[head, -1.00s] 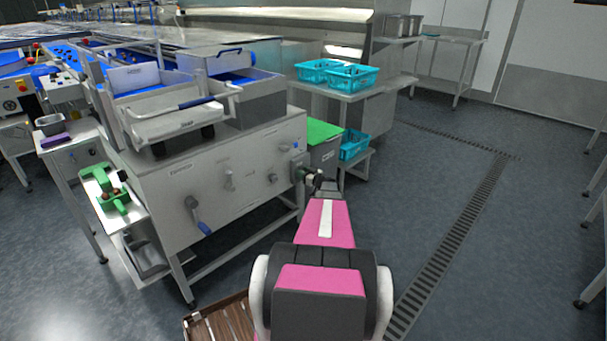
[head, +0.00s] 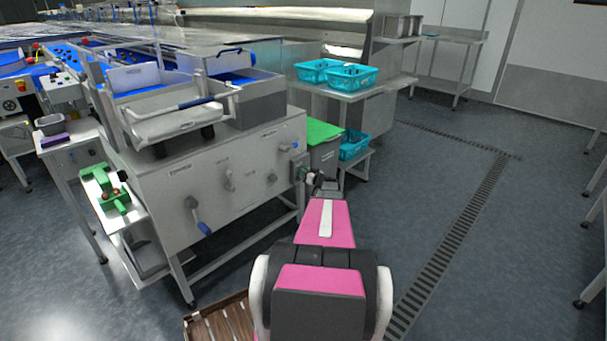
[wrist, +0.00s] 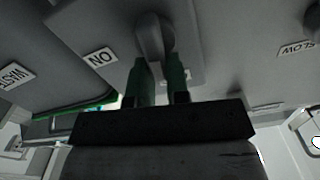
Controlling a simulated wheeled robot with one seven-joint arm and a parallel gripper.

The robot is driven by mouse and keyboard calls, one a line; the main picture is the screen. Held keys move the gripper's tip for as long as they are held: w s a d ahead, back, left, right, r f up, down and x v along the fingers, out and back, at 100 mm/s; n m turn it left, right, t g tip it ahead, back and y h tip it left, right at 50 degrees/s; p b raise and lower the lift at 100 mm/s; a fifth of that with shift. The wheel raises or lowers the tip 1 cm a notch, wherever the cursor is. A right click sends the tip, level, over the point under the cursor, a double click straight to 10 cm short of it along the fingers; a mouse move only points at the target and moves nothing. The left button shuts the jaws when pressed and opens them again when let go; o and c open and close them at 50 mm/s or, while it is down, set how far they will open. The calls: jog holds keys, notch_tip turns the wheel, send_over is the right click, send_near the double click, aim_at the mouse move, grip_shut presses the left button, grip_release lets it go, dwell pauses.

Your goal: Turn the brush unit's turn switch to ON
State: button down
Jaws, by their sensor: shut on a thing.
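The turn switch (wrist: 155,36) is a grey rounded knob on a grey panel in the wrist view. My gripper (wrist: 160,68) has two green fingers, shut on the lower end of the switch. An ON label (wrist: 100,57), upside down in this view, is on the panel to the left of the switch. In the head view, my gripper (head: 313,179) is at the right end of the brush unit (head: 165,205), a grey metal cabinet. The switch itself is too small and covered to make out there.
A SLOW label (wrist: 297,48) and a dark knob are at the right of the wrist view. In the head view, a green-lidded bin (head: 322,155) and a teal crate (head: 354,145) stand just beyond my gripper.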

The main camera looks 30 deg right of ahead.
jog(key=shift+w+d+f+m, duration=0.1)
jog(key=shift+d+f+m, duration=0.3)
jog(key=shift+m, duration=2.2)
jog(key=shift+w+d+f+m, duration=0.1)
jog(key=shift+d+f+m, duration=0.25)
jog(key=shift+m, duration=2.25)
jog(key=shift+w+d+f+m, duration=0.1)
jog(key=shift+d+f+m, duration=0.25)
jog(key=shift+m, duration=2.25)
jog(key=shift+a+f, duration=0.1)
jog(key=shift+f, duration=0.05)
jog(key=c, duration=1.1)
grip_release()
jog(key=shift+s, duration=0.15)
jog(key=v, duration=1)
jog(key=shift+s, duration=0.3)
